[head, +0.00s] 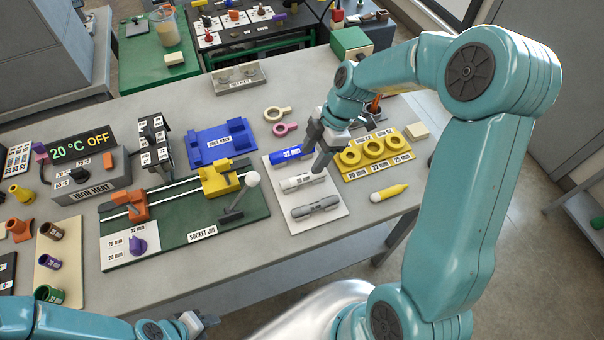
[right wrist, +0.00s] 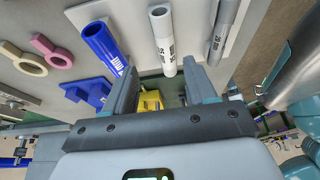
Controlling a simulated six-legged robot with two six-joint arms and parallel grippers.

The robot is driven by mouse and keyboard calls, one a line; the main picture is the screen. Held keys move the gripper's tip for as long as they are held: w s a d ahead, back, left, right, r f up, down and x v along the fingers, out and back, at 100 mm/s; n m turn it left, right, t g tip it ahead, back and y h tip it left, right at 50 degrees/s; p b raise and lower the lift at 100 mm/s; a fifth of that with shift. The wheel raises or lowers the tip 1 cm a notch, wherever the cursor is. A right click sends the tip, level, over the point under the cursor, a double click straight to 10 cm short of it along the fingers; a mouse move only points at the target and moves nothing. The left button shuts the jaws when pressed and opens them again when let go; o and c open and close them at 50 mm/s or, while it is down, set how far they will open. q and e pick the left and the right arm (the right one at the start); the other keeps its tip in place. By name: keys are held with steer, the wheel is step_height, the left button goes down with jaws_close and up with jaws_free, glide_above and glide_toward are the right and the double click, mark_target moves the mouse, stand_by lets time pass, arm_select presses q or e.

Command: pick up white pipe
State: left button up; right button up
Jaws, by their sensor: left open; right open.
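The white pipe (head: 297,182) lies on a pale board (head: 318,227) between a blue pipe (head: 284,153) and a grey pipe (head: 316,208). My right gripper (head: 322,148) is open above the board, close to the white pipe's right part. In the right wrist view, the white pipe (right wrist: 162,38) runs toward the gap between the open fingers (right wrist: 163,88); the blue pipe (right wrist: 103,46) is on its left and the grey pipe (right wrist: 222,35) on its right. Nothing is held. My left gripper (head: 200,322) is open and empty at the bottom edge of the head view.
A yellow holder with rings (head: 376,153) and a yellow marker (head: 389,192) lie right of the board. The green socket jig (head: 185,222) and blue rack (head: 222,146) stand to its left. Pink and tan rings (head: 284,129) lie behind it. Bare table shows in front.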

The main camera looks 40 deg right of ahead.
mark_target(305, 176)
steer(key=shift+w+a+f, duration=0.1)
steer(key=shift+f, duration=0.3)
steer(key=shift+s+a+f, duration=0.1)
steer(key=shift+s+a, duration=0.1)
steer(key=shift+s+a+f+p, duration=0.25)
steer(key=shift+a+f+p, duration=0.15)
steer(key=shift+f+p, duration=0.05)
steer(key=shift+s+a+f+p, duration=0.2)
steer(key=shift+a+f+p, duration=0.15)
steer(key=shift+f+p, duration=0.1)
steer(key=f, duration=0.1)
steer(key=w+f, duration=0.1)
steer(key=f, duration=0.1)
steer(key=shift+a, duration=0.2)
steer(key=shift+s+a+r, duration=0.15)
steer(key=shift+s+r, duration=0.1)
steer(key=c, duration=0.5)
steer(key=shift+w+f, duration=0.15)
jaws_close()
